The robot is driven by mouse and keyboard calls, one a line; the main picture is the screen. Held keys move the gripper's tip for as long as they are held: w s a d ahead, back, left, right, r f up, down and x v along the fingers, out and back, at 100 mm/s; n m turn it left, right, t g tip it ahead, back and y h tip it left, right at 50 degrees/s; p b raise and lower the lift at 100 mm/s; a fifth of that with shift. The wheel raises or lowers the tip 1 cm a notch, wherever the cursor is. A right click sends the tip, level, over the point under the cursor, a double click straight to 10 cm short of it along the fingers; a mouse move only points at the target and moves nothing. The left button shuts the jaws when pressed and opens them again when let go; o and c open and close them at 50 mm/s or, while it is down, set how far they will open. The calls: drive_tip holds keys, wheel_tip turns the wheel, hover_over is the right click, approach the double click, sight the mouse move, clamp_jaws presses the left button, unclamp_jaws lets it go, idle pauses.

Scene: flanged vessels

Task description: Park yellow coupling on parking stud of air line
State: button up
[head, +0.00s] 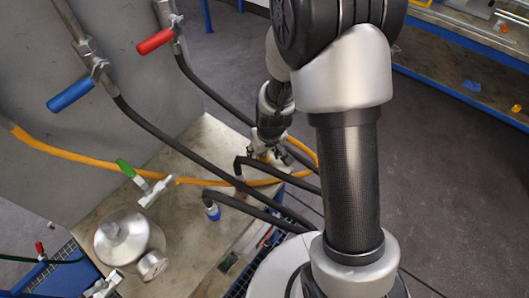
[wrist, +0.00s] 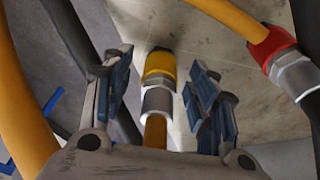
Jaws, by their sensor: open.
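The yellow coupling (wrist: 160,66), a yellow collar on a metal sleeve, stands between the parted fingers of my gripper (wrist: 161,78) in the wrist view. An orange hose (wrist: 155,131) runs from its metal sleeve toward the camera. Gaps show between the coupling and both blue finger pads. The collar's far end is close to a pale surface; I cannot tell whether it sits on a stud. In the head view my gripper (head: 268,150) is over the bench's right side, and the coupling is not clear there. No free parking stud can be made out.
A red-collared fitting (wrist: 277,48) is to the right in the wrist view. In the head view, black hoses and an orange hose (head: 90,159) cross the bench (head: 190,255). A blue-collared fitting (head: 212,212), a green-handled valve (head: 145,185) and a metal vessel (head: 128,240) are left of my arm.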

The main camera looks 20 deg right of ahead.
drive_tip(key=v, duration=1.2)
drive_tip(key=s+r+m+t, duration=0.1)
drive_tip(key=s+r+t, duration=0.1)
drive_tip(key=s+r, duration=1.3)
drive_tip(key=s, duration=0.3)
drive_tip(key=shift+s+r, duration=0.2)
drive_tip(key=shift+r, duration=0.15)
drive_tip(key=shift+c, duration=0.2)
